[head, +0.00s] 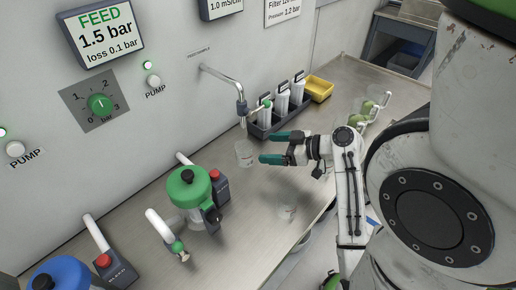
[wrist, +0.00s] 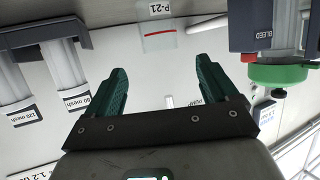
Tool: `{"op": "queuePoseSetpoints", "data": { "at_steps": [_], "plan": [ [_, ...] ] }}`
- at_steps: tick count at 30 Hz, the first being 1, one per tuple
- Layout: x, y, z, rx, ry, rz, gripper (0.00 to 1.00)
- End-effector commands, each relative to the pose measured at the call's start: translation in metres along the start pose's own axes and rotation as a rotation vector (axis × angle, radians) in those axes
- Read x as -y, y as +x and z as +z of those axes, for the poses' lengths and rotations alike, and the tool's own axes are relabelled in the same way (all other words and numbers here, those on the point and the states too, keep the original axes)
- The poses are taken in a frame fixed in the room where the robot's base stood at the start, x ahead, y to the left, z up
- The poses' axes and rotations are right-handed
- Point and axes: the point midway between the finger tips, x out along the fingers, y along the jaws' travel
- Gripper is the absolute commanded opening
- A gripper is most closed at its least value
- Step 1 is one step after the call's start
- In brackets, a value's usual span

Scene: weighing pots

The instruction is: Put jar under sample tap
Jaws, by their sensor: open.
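A clear jar (head: 245,154) with a red mark stands upright on the steel bench, just below the spout of the sample tap (head: 240,98) in the head view. In the wrist view the jar (wrist: 163,38) shows its red line, ahead of and between my fingers. My gripper (head: 270,148) is open, with its teal fingertips just right of the jar. In the wrist view the gripper (wrist: 158,68) has a wide empty gap between its fingers. The jar looks apart from both fingers. Whether the spout is exactly centred over it I cannot tell.
A green-lidded pot (head: 188,187) stands left of the jar. A dark rack with white cartridges (head: 282,102) and a yellow tray (head: 318,88) stand behind. Another clear vessel (head: 287,205) is near the bench's front edge. Some bare bench lies between.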

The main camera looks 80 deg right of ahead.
Motion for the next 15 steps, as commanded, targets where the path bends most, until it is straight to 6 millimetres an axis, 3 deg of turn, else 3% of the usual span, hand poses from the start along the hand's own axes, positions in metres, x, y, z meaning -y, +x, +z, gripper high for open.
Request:
{"op": "queuePoseSetpoints", "data": {
  "at_steps": [6, 15],
  "plan": [
    [0.0, -0.02, 0.0, -0.001, 0.0, 0.001, 0.86],
    [0.0, -0.022, 0.0, -0.001, 0.0, 0.0, 0.86]
  ]
}}
